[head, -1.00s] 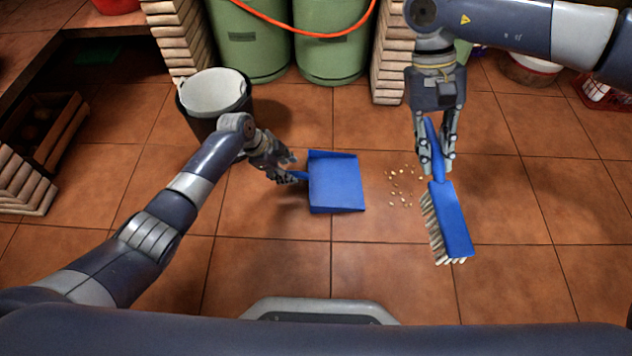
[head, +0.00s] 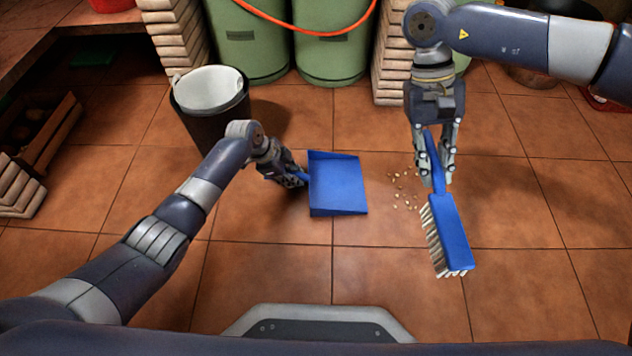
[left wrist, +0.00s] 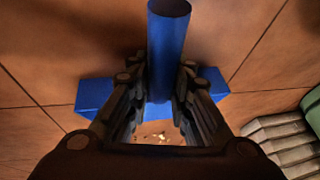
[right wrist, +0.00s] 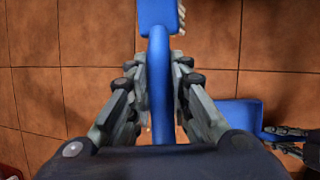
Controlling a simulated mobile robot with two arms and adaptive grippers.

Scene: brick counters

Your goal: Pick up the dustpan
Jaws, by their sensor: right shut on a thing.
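The blue dustpan (head: 338,185) lies on the tiled floor near the middle of the head view, its short handle pointing left. My left gripper (head: 298,178) is at this handle. In the left wrist view the blue handle (left wrist: 168,50) runs between the two fingers, which are close on both sides; whether they grip it is unclear. The pan behind is partly hidden by the fingers. My right gripper (head: 435,180) is shut on the handle of a blue brush (head: 450,232) with pale bristles, right of the dustpan. The brush handle (right wrist: 160,85) also shows in the right wrist view.
Small pale crumbs (head: 402,190) lie on the floor between dustpan and brush. A dark bin (head: 212,122) with a white liner stands behind my left gripper. Green gas cylinders (head: 335,50) and brick pillars (head: 390,75) stand at the back. The front floor is clear.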

